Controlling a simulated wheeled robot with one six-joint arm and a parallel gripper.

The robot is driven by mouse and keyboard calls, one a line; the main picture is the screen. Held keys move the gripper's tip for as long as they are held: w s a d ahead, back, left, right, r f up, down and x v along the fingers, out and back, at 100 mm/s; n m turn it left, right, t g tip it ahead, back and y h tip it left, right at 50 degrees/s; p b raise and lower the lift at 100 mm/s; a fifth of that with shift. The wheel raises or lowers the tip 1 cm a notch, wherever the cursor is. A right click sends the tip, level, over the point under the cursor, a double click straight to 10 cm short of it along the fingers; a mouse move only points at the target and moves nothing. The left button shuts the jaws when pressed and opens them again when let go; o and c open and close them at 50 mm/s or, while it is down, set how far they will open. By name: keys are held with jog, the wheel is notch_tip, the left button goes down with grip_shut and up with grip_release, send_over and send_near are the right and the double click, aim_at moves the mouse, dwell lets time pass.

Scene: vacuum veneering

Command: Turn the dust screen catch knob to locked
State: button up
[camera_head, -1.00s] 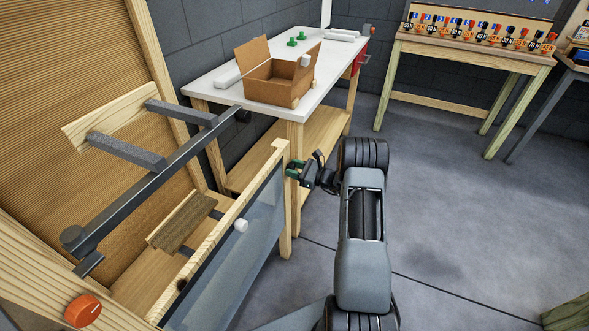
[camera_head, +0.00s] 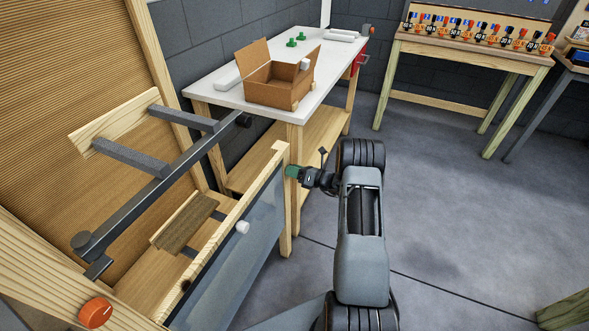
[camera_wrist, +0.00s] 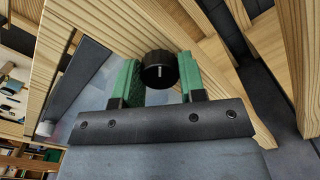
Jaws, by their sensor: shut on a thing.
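The catch knob (camera_wrist: 158,72) is a small black round knob with a white line on its face, on the wooden frame of the dust screen. In the wrist view the line stands nearly upright. My gripper (camera_wrist: 157,78) has its green pads on either side of the knob and is shut on it. In the head view my gripper (camera_head: 292,172) reaches the end post of the frame, and it hides the knob. The dust screen (camera_head: 240,262) is a translucent panel under a wooden rail (camera_head: 232,218). A white knob (camera_head: 243,227) sits on the panel.
An orange knob (camera_head: 96,313) is on the wooden post at lower left. A dark metal bar (camera_head: 160,190) with grey padded arms crosses behind the screen. A white-topped table (camera_head: 222,92) carries an open cardboard box (camera_head: 272,93). The floor to the right is clear.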

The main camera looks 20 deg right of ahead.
jog(key=shift+r+m+p, duration=0.1)
jog(key=shift+m+p, duration=1)
jog(key=shift+m, duration=3.2)
jog(key=o, duration=0.9)
jog(key=v, duration=1.3)
jog(key=shift+s+d, duration=0.25)
jog(key=shift+d, duration=0.05)
